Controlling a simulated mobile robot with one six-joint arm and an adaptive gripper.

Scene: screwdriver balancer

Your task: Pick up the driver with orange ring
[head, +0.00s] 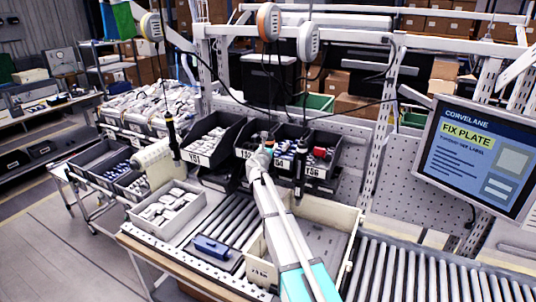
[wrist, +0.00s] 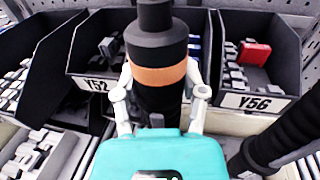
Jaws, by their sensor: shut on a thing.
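The driver with the orange ring (wrist: 158,75) stands upright and black in the middle of the wrist view. My gripper (wrist: 158,92) is shut on it, with one white finger on each side at about the ring's height. The driver's lower end is hidden behind the teal gripper body. In the head view my gripper (head: 268,146) is in front of the bins, and my arm hides most of the held driver. A second black driver (head: 300,175) hangs just to the right. A third driver (head: 172,138) hangs further left.
Dark bins, one labelled Y56 (wrist: 250,102), stand close behind the held driver. Another black driver (wrist: 285,140) is near on the right in the wrist view. Balancers (head: 268,22) with cables hang above. A beige tote (head: 335,215) and rollers (head: 225,215) lie below; a monitor (head: 475,155) is at right.

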